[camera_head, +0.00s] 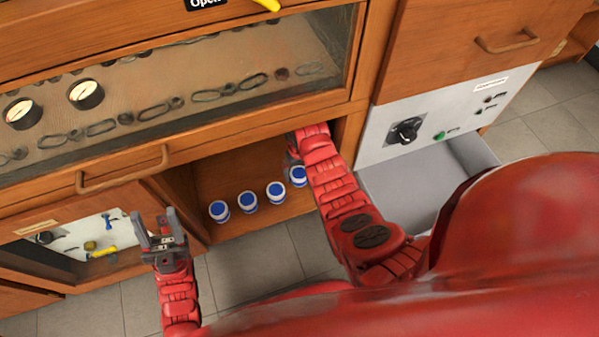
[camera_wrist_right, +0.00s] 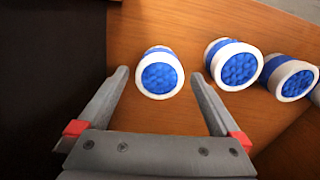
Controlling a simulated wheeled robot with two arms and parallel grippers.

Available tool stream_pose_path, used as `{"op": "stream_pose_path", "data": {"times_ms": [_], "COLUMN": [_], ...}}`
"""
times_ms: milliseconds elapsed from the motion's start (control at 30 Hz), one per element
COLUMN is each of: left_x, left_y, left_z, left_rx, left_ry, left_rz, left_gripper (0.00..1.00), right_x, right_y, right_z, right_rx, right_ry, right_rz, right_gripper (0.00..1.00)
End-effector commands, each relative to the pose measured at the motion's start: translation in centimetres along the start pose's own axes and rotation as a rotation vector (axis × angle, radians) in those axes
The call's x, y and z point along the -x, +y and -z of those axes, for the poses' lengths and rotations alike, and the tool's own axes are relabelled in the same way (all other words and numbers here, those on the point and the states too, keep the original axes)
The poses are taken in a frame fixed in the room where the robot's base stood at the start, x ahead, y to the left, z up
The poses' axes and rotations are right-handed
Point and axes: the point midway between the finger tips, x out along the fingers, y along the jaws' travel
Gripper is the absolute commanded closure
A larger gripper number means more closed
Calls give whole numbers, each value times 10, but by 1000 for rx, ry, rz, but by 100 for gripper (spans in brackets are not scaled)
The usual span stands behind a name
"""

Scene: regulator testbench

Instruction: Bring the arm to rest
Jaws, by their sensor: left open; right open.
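My right arm (camera_head: 335,185) reaches into the open wooden compartment under the glass case. Its gripper is mostly hidden there in the head view. In the right wrist view my right gripper (camera_wrist_right: 160,80) is open and empty, with a white jar with a blue end (camera_wrist_right: 161,75) ahead, in line with the gap between its fingers. I cannot tell how far away the jar is. My left gripper (camera_head: 158,232) is open and empty, raised in front of the cabinet at the lower left.
Several blue-and-white jars (camera_head: 248,202) stand in a row on the compartment floor (camera_head: 225,170). A grey drawer (camera_head: 400,195) is open at right, under a panel with a black knob (camera_head: 405,131). A cabinet with a window (camera_head: 85,240) is behind my left gripper.

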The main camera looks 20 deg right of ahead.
Motion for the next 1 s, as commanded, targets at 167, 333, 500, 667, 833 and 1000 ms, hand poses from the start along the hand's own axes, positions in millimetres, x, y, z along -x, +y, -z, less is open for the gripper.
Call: {"op": "stream_pose_path", "data": {"times_ms": [167, 333, 500, 667, 833, 1000], "left_x": [-15, -14, -14, -14, -14, -14], "left_y": [-10, -12, -11, -11, -11, -11], "left_z": [4, 5, 5, 5, 5, 5], "left_rx": [-12, -16, -17, -16, -16, -16], "left_ry": [3, 4, 5, 5, 4, 5], "left_rz": [35, 45, 45, 45, 45, 44], "left_gripper": [50, 50, 50, 50, 50, 50], "right_x": [36, 42, 41, 41, 41, 41], "right_y": [0, 0, 0, 0, 0, 0], "right_z": [1, 0, 0, 0, 0, 0], "right_rx": [-1, -2, -2, -2, -2, -2], "right_ry": [3, 1, 0, 0, 0, 0], "right_rz": [0, 1, 1, 0, 0, 0], "right_gripper": [0, 0, 0, 0, 0, 0]}}
